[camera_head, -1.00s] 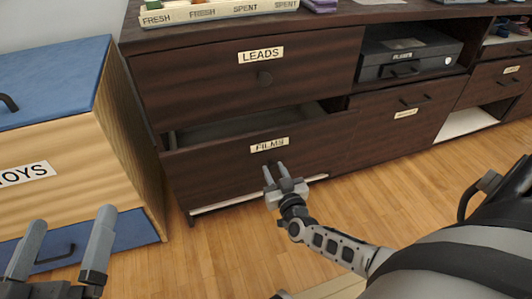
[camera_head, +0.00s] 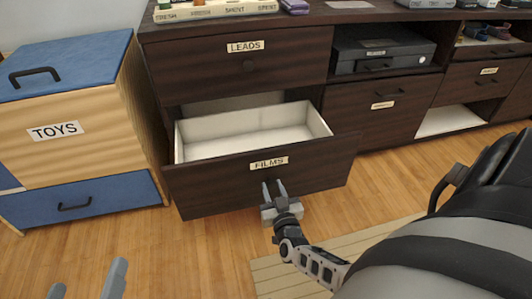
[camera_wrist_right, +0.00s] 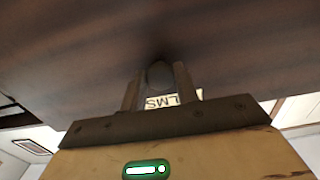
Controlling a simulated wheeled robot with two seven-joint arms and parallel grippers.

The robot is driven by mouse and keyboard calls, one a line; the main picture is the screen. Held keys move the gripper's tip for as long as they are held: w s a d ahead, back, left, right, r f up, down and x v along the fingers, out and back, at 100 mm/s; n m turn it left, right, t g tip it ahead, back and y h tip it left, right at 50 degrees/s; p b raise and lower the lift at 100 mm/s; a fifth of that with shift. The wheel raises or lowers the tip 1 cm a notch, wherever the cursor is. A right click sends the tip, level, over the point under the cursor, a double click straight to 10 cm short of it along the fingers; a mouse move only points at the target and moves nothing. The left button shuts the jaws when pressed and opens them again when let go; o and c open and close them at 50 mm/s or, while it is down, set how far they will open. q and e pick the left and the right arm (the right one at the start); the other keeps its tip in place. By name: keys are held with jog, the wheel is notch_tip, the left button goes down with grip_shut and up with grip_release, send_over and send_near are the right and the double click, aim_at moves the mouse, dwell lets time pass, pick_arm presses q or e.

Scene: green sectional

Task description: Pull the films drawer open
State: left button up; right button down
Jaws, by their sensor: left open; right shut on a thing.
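The films drawer (camera_head: 320,165) is a dark wood drawer with a FILMS label (camera_head: 269,163). It stands out from the cabinet, and its white, empty-looking inside shows. My right gripper (camera_head: 274,188) is at the drawer front just below the label, shut on the drawer's round knob. The knob (camera_wrist_right: 159,75) shows between the two fingers in the right wrist view, with part of the label behind it. In the head view the fingers mostly hide the knob. My left gripper (camera_head: 88,285) is open and empty at the lower left, away from the drawer, partly cut off by the frame.
The closed LEADS drawer (camera_head: 290,60) is above. A blue and wood TOYS chest (camera_head: 85,100) stands close at the left. A black box (camera_head: 385,55) sits in an open shelf at the right. Wood floor (camera_head: 190,250) and a striped mat (camera_head: 275,275) lie in front.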

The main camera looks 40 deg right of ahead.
pick_arm(q)
jog(key=shift+f, duration=0.3)
pick_arm(e)
jog(key=c, duration=1.1)
grip_release()
pick_arm(q)
jog(key=shift+r, duration=0.25)
pick_arm(e)
jog(key=shift+s, duration=0.15)
